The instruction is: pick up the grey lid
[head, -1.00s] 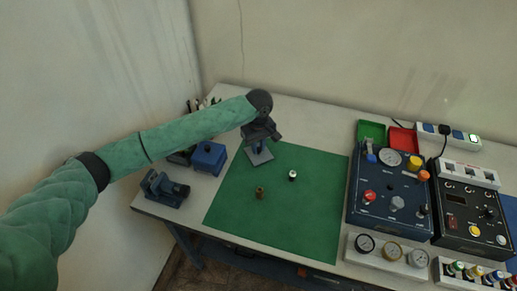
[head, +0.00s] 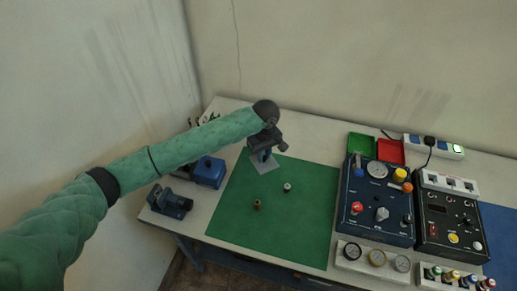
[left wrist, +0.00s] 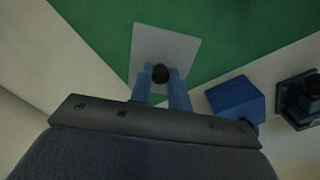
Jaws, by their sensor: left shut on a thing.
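The grey lid (head: 265,166) is a flat, square plate with a dark knob, at the back left corner of the green mat. It also shows in the left wrist view (left wrist: 166,45), with its black knob (left wrist: 160,73) between my fingers. My left gripper (head: 262,155) reaches down from above and is shut on the knob. Its two blue fingers (left wrist: 160,82) stand one on each side of the knob. I cannot tell whether the lid touches the mat or hangs just above it. My right gripper is not in view.
A blue box (head: 209,171) and a dark blue vise-like device (head: 170,203) stand left of the green mat (head: 300,225). A brass fitting (head: 257,204) and a white-topped one (head: 287,187) stand on the mat. Control boxes (head: 380,200) fill the right side.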

